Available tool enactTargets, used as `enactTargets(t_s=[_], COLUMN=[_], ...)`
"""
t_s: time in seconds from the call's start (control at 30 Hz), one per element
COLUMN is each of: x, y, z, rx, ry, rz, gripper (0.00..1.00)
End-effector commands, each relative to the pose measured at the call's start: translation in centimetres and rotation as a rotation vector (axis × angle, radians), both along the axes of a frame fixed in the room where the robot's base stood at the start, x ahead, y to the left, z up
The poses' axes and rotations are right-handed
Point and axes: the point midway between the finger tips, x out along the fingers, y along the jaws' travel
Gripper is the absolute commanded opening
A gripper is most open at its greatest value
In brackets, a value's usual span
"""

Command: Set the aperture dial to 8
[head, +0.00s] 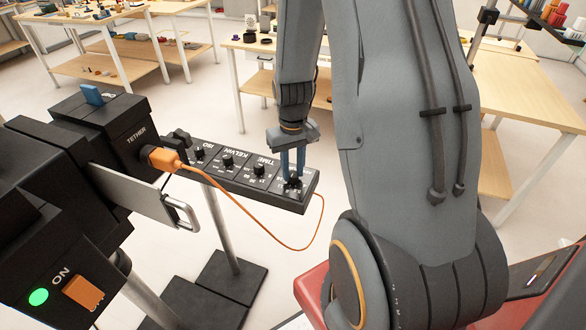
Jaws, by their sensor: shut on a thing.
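A black panel (240,172) carries several small black dials in a row, with white labels such as KELVIN and TIME. My gripper (293,178) points down at the dial (294,183) at the panel's right end, and its blue-grey fingers are shut on that dial. The label beside this dial is partly covered by my fingers, and its pointer and numbers are too small to read. I cannot tell which value the dial shows.
A black camera-like body (110,130) with an orange cable (240,208) stands at the left, close to the panel. A box (62,275) with a green light and an orange switch is at the lower left. Wooden tables (525,90) stand behind.

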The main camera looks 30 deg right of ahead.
Motion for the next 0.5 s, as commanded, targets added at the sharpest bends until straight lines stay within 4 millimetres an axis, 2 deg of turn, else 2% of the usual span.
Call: enactTargets(t_s=[0.3,0.33,0.4,0.5], x=[-0.01,-0.01,0.00,0.00], y=[-0.05,-0.05,-0.05,-0.04], z=[0.07,0.07,0.06,0.05], rx=[0.000,0.000,0.000,0.000], ry=[0.000,0.000,0.000,0.000], rz=[0.000,0.000,0.000,-0.001], gripper=[0.03,0.30,0.42,0.44])
